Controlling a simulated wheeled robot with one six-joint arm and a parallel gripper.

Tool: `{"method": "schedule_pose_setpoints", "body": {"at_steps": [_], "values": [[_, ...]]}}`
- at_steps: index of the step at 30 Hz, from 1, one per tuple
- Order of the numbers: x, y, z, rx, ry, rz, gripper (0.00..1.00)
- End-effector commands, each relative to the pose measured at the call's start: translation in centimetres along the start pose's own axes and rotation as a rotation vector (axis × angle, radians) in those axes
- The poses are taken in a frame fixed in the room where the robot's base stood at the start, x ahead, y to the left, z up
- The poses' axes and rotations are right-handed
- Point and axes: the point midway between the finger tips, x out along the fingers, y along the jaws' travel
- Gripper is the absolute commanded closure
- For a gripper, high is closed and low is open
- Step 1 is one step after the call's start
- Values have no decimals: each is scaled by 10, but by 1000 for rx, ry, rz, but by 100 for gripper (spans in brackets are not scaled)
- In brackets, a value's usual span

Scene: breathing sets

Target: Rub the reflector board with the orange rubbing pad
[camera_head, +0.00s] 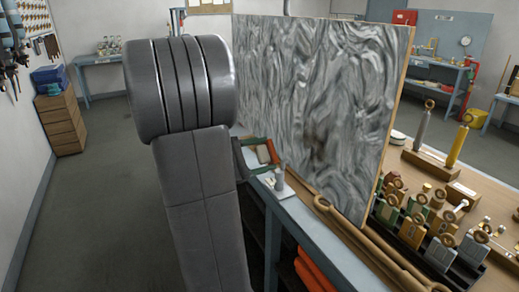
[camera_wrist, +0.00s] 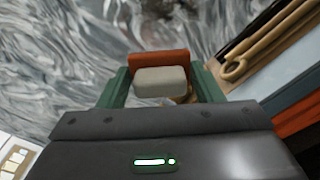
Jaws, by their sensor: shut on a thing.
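The reflector board (camera_head: 315,95) is a large upright panel with a swirled grey face and a wooden edge, standing on the bench. A darker smudge shows low on its face. In the wrist view the board (camera_wrist: 50,60) fills the background. My gripper (camera_wrist: 160,76) has green fingers shut on the rubbing pad, which has an orange part (camera_wrist: 158,58) and a pale grey block nearer the camera. In the head view my gripper (camera_head: 258,152) is by the board's lower left part, partly behind my arm. I cannot tell whether the pad touches the board.
The blue-grey bench (camera_head: 305,222) runs along the board's foot, with a long tan rod (camera_head: 370,240) lying on it. A dark rack (camera_head: 410,233) of tagged pieces stands at right. Floor at left is clear.

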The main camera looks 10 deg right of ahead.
Motion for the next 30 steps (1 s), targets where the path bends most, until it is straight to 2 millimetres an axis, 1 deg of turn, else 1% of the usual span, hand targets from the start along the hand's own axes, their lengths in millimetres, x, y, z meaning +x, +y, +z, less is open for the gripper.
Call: {"method": "schedule_pose_setpoints", "body": {"at_steps": [1, 5, 8, 15, 21, 24, 30], "values": [[-3, 5, 6, 1, -3, 20, 59], [-3, 10, 11, -1, -7, 40, 59], [4, 10, 11, -1, -8, 40, 59], [30, 11, 11, -1, -8, 38, 59], [47, 12, 11, -2, -7, 38, 59], [52, 12, 10, -2, -6, 38, 59], [55, 12, 10, -1, -5, 39, 59]]}}
